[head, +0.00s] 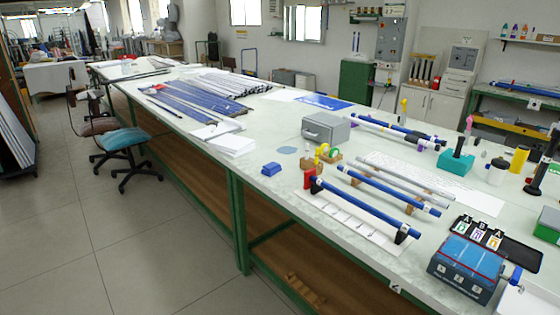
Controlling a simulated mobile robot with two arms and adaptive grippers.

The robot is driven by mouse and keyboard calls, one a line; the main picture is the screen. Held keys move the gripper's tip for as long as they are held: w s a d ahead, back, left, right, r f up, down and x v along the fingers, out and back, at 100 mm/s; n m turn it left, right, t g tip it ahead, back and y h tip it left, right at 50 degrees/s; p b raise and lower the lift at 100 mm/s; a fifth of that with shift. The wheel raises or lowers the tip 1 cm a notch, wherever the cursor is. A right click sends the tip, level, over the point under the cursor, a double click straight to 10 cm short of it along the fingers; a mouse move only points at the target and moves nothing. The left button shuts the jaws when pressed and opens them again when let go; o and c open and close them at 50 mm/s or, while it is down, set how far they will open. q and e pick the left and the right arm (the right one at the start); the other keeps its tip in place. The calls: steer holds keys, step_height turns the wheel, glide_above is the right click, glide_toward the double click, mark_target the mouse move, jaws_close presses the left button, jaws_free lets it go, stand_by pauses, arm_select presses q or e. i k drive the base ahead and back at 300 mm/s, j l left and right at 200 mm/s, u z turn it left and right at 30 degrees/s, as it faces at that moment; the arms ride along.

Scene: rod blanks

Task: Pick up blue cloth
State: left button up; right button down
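A small flat grey-blue patch (287,150) lies on the white worktable near its left edge, beside a grey metal box. It looks like a thin cloth, but it is too small to be sure. A small solid blue block (271,169) sits in front of it, close to the table edge. Neither of my grippers is in the head view.
The long worktable (250,145) has green legs. The grey box (325,128), a red holder (309,179), blue rods (365,207) on stands and a blue machine (465,268) stand to the right. Floor at front left is clear.

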mark_target(270, 170)
steer(key=i+j+z, duration=0.35)
steer(key=i+j, duration=0.15)
steer(key=i, duration=0.2)
steer(key=i+j+z, duration=0.35)
steer(key=i+j, duration=0.25)
